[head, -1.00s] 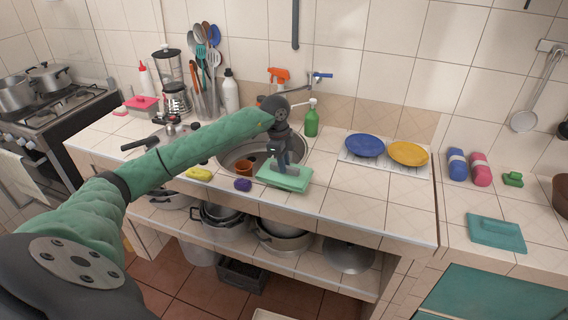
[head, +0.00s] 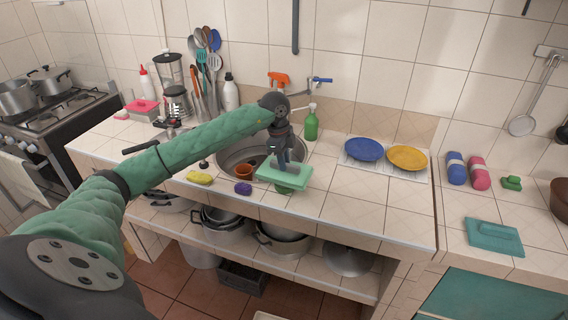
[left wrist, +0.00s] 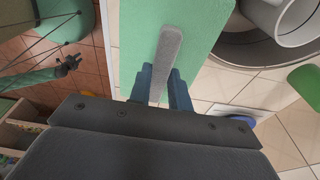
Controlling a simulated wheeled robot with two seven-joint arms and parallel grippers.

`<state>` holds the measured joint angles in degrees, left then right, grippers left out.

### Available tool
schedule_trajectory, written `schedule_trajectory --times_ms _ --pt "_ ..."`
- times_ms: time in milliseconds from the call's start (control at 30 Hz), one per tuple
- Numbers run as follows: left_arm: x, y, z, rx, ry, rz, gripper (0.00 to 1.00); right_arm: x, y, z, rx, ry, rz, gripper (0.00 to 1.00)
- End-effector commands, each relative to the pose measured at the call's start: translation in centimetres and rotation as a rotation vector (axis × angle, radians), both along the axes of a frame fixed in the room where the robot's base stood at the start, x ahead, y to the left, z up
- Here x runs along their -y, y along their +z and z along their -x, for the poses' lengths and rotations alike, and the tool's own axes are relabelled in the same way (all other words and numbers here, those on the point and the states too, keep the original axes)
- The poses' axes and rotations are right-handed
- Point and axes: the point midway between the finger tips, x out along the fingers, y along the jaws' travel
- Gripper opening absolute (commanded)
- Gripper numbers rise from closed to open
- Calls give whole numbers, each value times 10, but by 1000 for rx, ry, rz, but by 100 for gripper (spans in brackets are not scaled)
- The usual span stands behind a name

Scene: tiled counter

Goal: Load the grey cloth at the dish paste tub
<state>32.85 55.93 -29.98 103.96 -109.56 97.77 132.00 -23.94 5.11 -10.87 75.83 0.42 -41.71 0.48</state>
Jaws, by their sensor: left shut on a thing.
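My left gripper (head: 284,163) is shut on the grey ridge (left wrist: 168,50) of a flat mint-green slab (head: 290,176). The slab is at the front right of the sink and fills much of the left wrist view (left wrist: 140,30). A darker green rounded thing (head: 286,189) shows just under it; I cannot tell whether they touch. I cannot make out a separate grey cloth, nor tell for certain which thing is the dish paste tub.
The sink (head: 238,152) holds a brown cup (head: 243,171). A yellow sponge (head: 200,178) and a purple sponge (head: 243,188) lie on the front edge. A green bottle (head: 311,124) stands behind; blue (head: 364,149) and yellow (head: 408,158) plates stand right.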

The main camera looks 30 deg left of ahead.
Motion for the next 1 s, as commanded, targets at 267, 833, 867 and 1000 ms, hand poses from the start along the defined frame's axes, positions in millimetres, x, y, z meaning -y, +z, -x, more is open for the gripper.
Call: schedule_trajectory --times_ms 267,833,867,1000 --pt "0 20 0 0 0 1 1 0 10 0 0 0 0 36" --pt "0 41 0 0 0 1 1 0 19 0 0 0 0 36" --pt "0 41 0 0 0 1 1 0 19 0 0 0 0 36" --pt "0 41 0 0 0 1 1 0 19 0 0 0 0 36"
